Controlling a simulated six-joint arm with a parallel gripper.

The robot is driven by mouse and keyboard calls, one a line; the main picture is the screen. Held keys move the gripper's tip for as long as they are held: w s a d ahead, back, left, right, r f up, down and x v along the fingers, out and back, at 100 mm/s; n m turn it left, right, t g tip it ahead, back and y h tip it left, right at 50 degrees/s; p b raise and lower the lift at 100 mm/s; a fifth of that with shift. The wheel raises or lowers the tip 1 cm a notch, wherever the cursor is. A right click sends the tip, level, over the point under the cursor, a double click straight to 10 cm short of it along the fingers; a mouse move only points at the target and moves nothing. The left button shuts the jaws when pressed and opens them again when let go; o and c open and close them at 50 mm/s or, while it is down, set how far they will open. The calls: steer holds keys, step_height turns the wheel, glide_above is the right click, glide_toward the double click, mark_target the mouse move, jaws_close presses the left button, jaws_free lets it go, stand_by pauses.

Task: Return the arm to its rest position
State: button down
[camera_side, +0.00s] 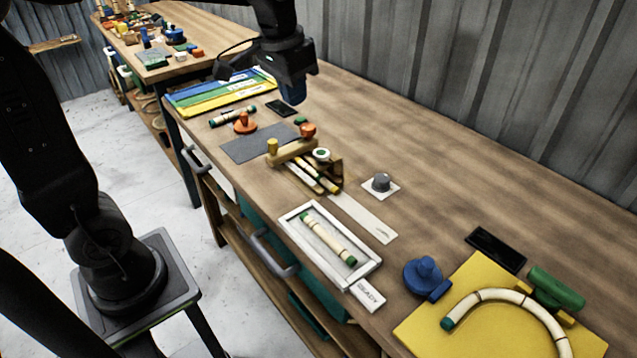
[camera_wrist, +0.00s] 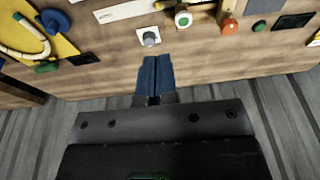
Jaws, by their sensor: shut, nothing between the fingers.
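My gripper (camera_side: 292,92) hangs above the wooden workbench (camera_side: 420,140) near the back, at the upper middle of the side view. Its blue fingers are shut with nothing between them, as the wrist view shows (camera_wrist: 155,78). A bent rattan piece (camera_side: 515,300) with a green end lies curved on the yellow board (camera_side: 425,325) at the near right. A straight rattan piece (camera_side: 328,238) with green ends lies in the white tray (camera_side: 292,222). My gripper is apart from all of these.
A wooden rack (camera_side: 292,152) holds rattan sticks. A corrugated wall (camera_side: 480,75) runs behind. The bench's back strip is clear.

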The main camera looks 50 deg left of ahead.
steer(key=s+d+f+t, duration=0.1)
steer(key=s+d, duration=0.1)
steer(key=s, duration=0.6)
steer(key=s+d+f+t, duration=0.2)
steer(key=s, duration=0.5)
steer(key=shift+s, duration=0.35)
stand_by(0.3)
